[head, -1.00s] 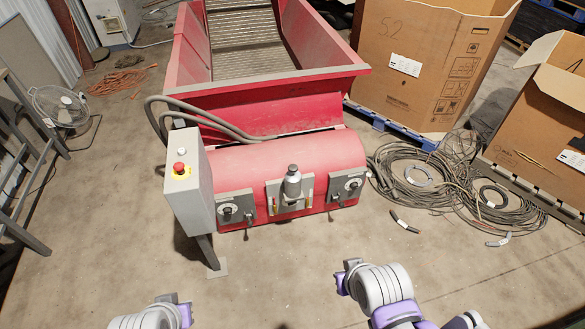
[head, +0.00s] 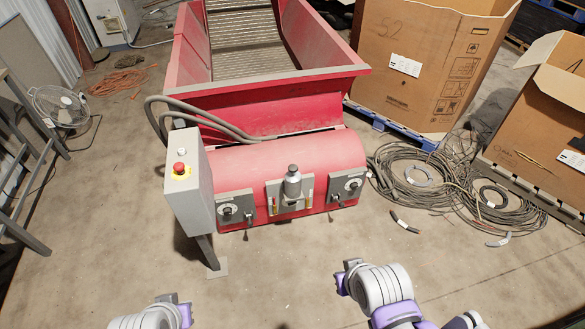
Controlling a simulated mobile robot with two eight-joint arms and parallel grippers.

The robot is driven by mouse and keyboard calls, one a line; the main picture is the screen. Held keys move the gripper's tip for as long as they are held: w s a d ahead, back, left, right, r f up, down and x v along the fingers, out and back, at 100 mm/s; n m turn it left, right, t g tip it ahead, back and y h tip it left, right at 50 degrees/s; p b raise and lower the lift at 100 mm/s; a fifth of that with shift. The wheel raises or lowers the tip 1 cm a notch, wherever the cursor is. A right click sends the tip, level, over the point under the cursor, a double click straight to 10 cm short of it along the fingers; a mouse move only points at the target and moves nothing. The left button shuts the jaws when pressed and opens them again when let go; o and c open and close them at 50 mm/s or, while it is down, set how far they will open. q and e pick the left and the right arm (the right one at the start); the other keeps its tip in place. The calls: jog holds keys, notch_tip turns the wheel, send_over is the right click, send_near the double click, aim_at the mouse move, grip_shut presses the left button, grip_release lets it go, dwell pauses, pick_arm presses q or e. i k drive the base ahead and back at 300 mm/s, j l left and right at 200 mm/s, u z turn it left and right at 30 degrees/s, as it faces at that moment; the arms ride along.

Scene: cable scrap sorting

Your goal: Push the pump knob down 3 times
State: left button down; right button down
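The pump is a grey metal cylinder (head: 292,184) with a darker knob (head: 293,168) on top. It stands upright on a grey plate at the front middle of the red machine (head: 270,165). My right gripper (head: 344,278) is in front of the machine, below and right of the pump, apart from it. My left gripper (head: 182,308) is at the bottom edge, left of the pump and farther from it. The fingers of both grippers are mostly hidden by the arms, so their opening does not show. Nothing touches the knob.
A grey control box (head: 190,190) with a red button stands left of the pump. Dial panels (head: 237,208) with small levers flank it. Coiled cables (head: 420,178) and cardboard boxes (head: 425,60) are at right. The floor in front of the machine is clear.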

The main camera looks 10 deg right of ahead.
aim_at(292, 168)
jog(key=i+j+z, duration=0.2)
jog(key=i+z, duration=0.2)
jog(key=i, duration=0.15)
jog(key=i+j+z, duration=0.75)
jog(key=i+j, duration=0.2)
